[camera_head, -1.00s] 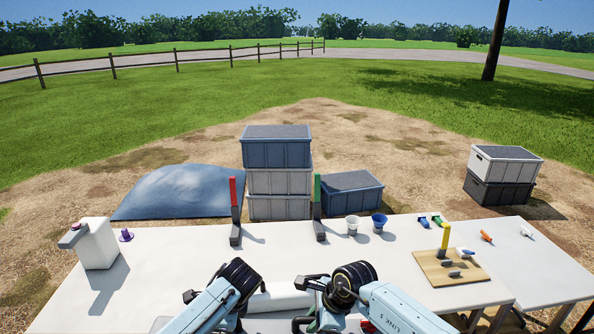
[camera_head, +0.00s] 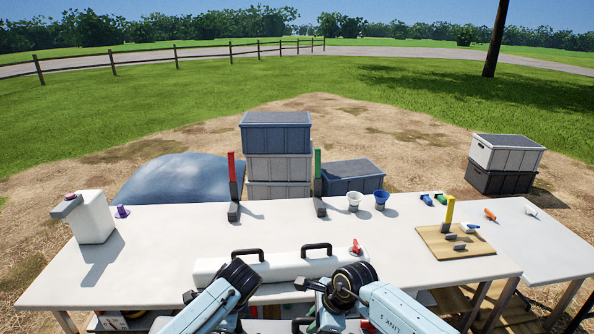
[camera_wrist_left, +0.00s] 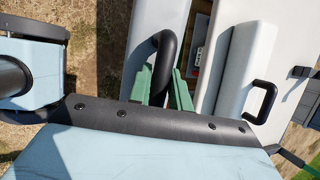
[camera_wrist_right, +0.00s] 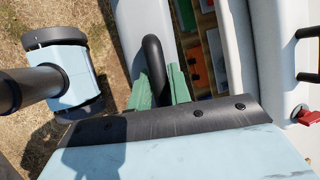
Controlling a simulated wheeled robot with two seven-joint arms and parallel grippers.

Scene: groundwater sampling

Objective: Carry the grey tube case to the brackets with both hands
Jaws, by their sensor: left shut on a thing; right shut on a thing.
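A long pale grey case with black handles is held low, beside the table's front edge. It shows in the left wrist view (camera_wrist_left: 150,18) and the right wrist view (camera_wrist_right: 128,22). My left gripper (camera_wrist_left: 166,88) is shut on one handle; my right gripper (camera_wrist_right: 160,88) is shut on another. Most of this case is hidden in the head view. Two dark-footed upright brackets stand on the table, one with a red top (camera_head: 232,165) and one with a green top (camera_head: 318,165).
A white case (camera_head: 285,267) with two black handles and a red valve (camera_head: 356,247) lies along the table (camera_head: 150,265) near its front. A white jug (camera_head: 93,215) stands left; cups (camera_head: 354,200) and a wooden board (camera_head: 440,243) lie right. The shelf below holds coloured items.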

